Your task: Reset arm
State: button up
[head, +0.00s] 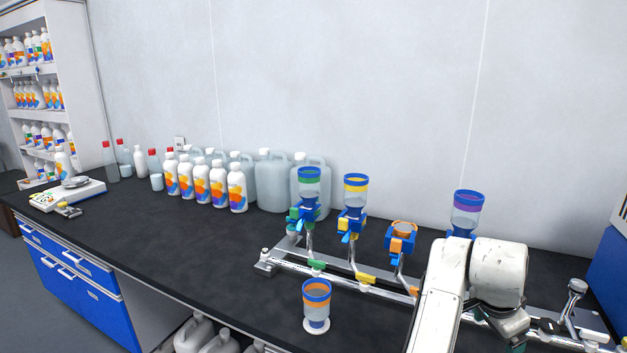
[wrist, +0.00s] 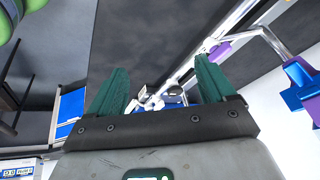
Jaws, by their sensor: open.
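My white arm (head: 440,300) reaches over the right part of the dark counter in the head view. Its gripper end is not clearly visible there. In the wrist view my gripper (wrist: 162,66) has its two green fingers spread wide apart, with nothing held between them. Beyond the fingers lie the dark counter and a metal rail with a purple clip (wrist: 216,52). A blue holder (wrist: 303,85) stands to the right of the fingers, apart from them.
An orange-banded bottle (head: 317,305) stands on a white disc at the counter's front. Green (head: 308,188), yellow (head: 355,190) and purple-banded bottles (head: 467,211) sit along the rail. The orange-clipped holder (head: 401,242) has no tall bottle. The counter's left-middle is clear.

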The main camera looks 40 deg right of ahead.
jog(key=w+a+f+n+t+y, duration=0.1)
jog(key=w+a+f+n+t, duration=0.2)
jog(key=a+f+n, duration=1.25)
jog(key=s+a+f+n+y, duration=0.1)
jog(key=s+a+f+n, duration=0.1)
jog(key=a+n, duration=0.2)
jog(key=s+a+f+n+g+y, duration=0.1)
jog(key=s+a+f+n+y, duration=0.1)
jog(key=a, duration=0.7)
jog(key=shift+s+a+f+n, duration=0.2)
jog(key=shift+s+n, duration=0.3)
jog(key=shift+n, duration=0.35)
